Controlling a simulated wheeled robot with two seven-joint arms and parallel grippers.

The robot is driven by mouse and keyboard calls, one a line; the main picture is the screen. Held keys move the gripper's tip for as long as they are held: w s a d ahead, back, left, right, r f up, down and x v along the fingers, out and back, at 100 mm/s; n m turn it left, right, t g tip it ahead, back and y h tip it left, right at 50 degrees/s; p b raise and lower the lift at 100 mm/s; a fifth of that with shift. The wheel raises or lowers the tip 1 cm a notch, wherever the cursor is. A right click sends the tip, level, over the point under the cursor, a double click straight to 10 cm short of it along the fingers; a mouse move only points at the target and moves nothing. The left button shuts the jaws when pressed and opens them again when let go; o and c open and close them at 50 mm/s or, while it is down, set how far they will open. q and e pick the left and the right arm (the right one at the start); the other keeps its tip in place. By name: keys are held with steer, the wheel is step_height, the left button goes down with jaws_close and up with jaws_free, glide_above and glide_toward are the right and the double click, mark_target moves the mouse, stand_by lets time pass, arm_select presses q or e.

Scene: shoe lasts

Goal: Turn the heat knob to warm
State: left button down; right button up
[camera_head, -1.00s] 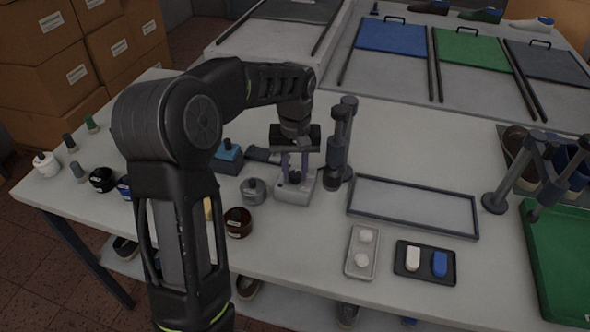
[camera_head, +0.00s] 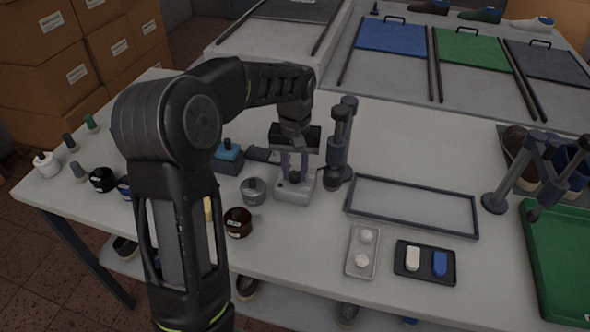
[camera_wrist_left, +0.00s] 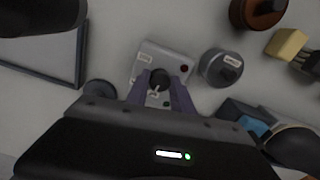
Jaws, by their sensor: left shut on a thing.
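The heat knob (camera_wrist_left: 160,80) is a dark round knob with a pale pointer mark, on top of a small light grey box (camera_wrist_left: 147,62). The box also shows in the head view (camera_head: 280,190), near the middle of the table. My left gripper (camera_head: 295,176) points straight down over the box. In the left wrist view its two purple-grey fingers (camera_wrist_left: 161,88) are on either side of the knob and shut on it. The box carries a red dot and a green dot. Printed labels on it are too small to read. My right gripper does not show.
A dark grey post stand (camera_head: 337,160) is close to the right of the box. A grey round tin (camera_head: 253,191) and a brown jar (camera_head: 238,222) are to its left. An empty framed tray (camera_head: 412,184) lies to the right, with two small trays (camera_head: 425,280) in front.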

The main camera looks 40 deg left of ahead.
mark_target(295, 174)
arm_select(q)
steer(key=m, duration=1)
steer(key=shift+a+p, duration=0.1)
steer(key=shift+p, duration=0.2)
steer(key=shift+m, duration=0.3)
steer(key=c, duration=1.1)
jaws_free()
step_height(295, 174, up, 8)
steer(key=shift+f+b, duration=0.1)
steer(key=shift+b, duration=0.2)
